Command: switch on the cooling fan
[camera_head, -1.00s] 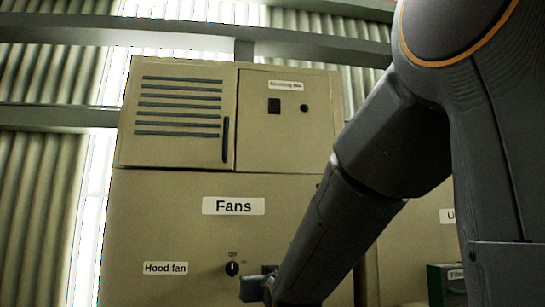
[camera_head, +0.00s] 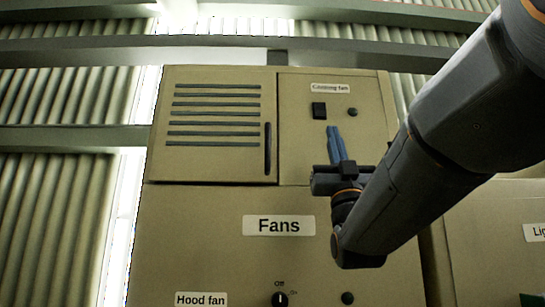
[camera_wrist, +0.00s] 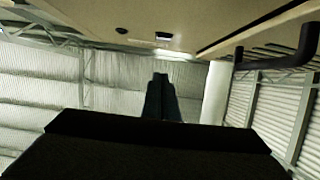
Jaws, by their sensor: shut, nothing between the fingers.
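The cooling fan label (camera_head: 330,88) sits on the upper right panel of the beige cabinet in the head view. Below it are a black square switch (camera_head: 319,111) and a small round dark knob or lamp (camera_head: 352,112). My gripper (camera_head: 335,131) points upward with its blue fingers together, just below and right of the switch; contact cannot be told. In the wrist view my gripper (camera_wrist: 160,78) shows shut and empty, and the panel lies along the top with a dark switch (camera_wrist: 164,36) and a small dark round part (camera_wrist: 122,30).
The Fans label (camera_head: 279,225), Hood fan label (camera_head: 201,299) and a rotary knob (camera_head: 280,299) are on the lower panel. A vented door (camera_head: 214,165) with a black handle (camera_head: 267,148) is at upper left; the handle juts out in the wrist view (camera_wrist: 307,45).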

